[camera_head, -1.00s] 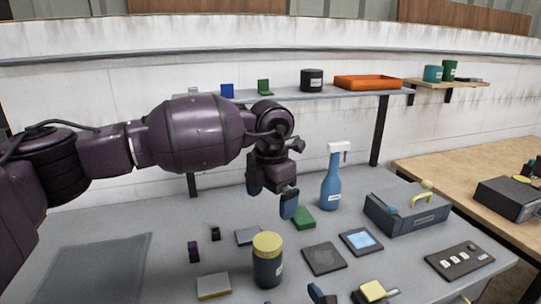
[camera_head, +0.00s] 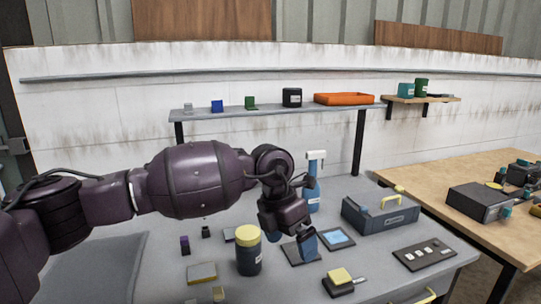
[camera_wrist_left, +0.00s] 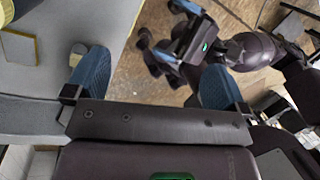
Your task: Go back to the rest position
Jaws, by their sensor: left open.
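My right gripper (camera_wrist_left: 182,35) shows in the left wrist view beyond those fingers, over the floor. Its blue fingers are partly seen, and their opening is unclear. The right gripper is not clear in the head view.
A yellow-lidded jar (camera_head: 249,252), a dark square pad (camera_head: 301,252), a blue-screened tile (camera_head: 336,238) and a grey toolbox (camera_head: 380,214) stand near the left gripper. A shelf (camera_head: 215,112) runs behind. A wooden table (camera_head: 440,180) is at the right. The table's left front is clear.

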